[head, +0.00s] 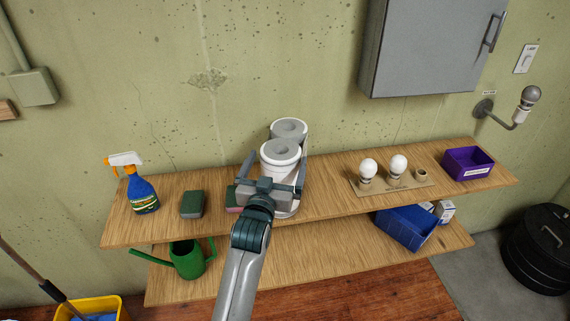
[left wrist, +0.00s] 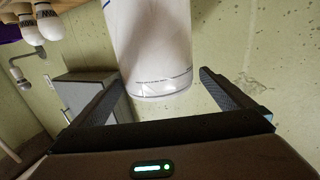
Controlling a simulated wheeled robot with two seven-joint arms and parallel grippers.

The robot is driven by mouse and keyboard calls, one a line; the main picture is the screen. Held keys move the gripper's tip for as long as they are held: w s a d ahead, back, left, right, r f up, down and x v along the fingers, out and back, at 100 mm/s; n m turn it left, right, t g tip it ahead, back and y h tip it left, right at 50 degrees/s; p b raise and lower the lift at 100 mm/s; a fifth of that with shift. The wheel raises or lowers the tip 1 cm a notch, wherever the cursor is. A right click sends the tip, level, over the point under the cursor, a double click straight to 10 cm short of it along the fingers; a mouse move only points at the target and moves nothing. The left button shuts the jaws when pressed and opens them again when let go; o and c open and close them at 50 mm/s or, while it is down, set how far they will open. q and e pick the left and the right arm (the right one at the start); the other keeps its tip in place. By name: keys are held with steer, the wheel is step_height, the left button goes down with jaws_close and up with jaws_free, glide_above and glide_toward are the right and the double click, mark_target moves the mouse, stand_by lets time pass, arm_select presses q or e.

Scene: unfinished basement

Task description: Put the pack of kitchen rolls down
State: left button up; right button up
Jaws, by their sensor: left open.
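The pack of kitchen rolls (head: 281,153) is white with grey-centred roll ends on top. It stands upright on the upper wooden shelf (head: 328,195), near the wall. My left gripper (head: 275,168) is at the front of the pack, with one finger on each side of it. In the left wrist view the white pack (left wrist: 155,45) shows between the open fingers (left wrist: 161,75), with a gap on both sides. My right gripper is not in view.
Left on the shelf are a spray bottle (head: 143,194), a dark green block (head: 192,204) and a partly hidden pink item (head: 232,200). Right are bulbs on a board (head: 394,184) and a purple bin (head: 468,164). A grey cabinet (head: 425,50) hangs above. The lower shelf holds a watering can (head: 187,260) and blue bin (head: 405,229).

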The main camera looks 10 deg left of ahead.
mark_target(284, 143)
arm_select(q)
steer(key=shift+w, duration=0.9)
steer(key=shift+w+r+p, duration=0.15)
steer(key=shift+w+p, duration=0.25)
steer(key=shift+p, duration=0.15)
steer(key=w, duration=0.1)
steer(key=w+p, duration=0.1)
steer(key=shift+w+d+r+p, duration=0.1)
steer(key=shift+w+d+p, duration=0.1)
steer(key=shift+w+p, duration=0.15)
steer(key=shift+w, duration=0.85)
steer(key=c, duration=1.8)
steer(key=shift+o, duration=0.2)
